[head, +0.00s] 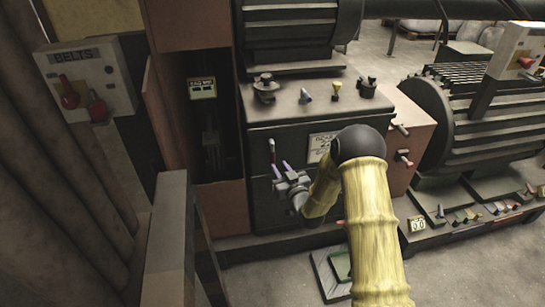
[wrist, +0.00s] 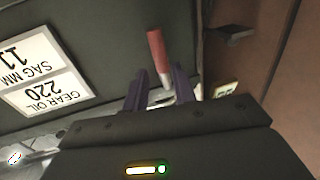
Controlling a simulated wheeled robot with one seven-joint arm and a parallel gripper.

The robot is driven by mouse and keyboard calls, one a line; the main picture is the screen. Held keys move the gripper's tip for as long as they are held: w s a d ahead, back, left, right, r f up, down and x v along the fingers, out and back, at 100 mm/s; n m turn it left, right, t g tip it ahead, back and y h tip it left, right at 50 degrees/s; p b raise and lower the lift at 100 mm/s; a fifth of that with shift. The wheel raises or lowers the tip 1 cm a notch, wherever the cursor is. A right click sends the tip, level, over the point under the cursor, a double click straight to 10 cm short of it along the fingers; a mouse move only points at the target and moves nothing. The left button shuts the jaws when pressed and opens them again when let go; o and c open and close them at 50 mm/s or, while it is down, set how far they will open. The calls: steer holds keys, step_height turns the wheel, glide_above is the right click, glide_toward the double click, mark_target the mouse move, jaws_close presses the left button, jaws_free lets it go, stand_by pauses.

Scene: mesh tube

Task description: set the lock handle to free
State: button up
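A small lever with a red grip and pale metal end (head: 272,150) stands upright on the dark front of the machine cabinet; I take it for the lock handle, though no label on it is readable. It also shows in the wrist view (wrist: 156,50), just beyond the fingertips and roughly in line with the gap. My gripper (head: 281,168) is just below the lever, its two purple fingers apart and empty. In the wrist view the gripper (wrist: 158,85) is open, with the lever's lower end near the gap. Contact cannot be told.
Knobs (head: 335,91) stand on the cabinet's sloped top. A "BELTS" box (head: 75,85) with red levers is at the left. Red-tipped levers (head: 403,157) are on the cabinet's right side. A gear oil plate (wrist: 40,75) is left of the fingers. A brown wall (wrist: 270,55) stands right.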

mark_target(274, 158)
steer(key=x, duration=0.7)
steer(key=shift+w+a, duration=0.1)
jaws_close()
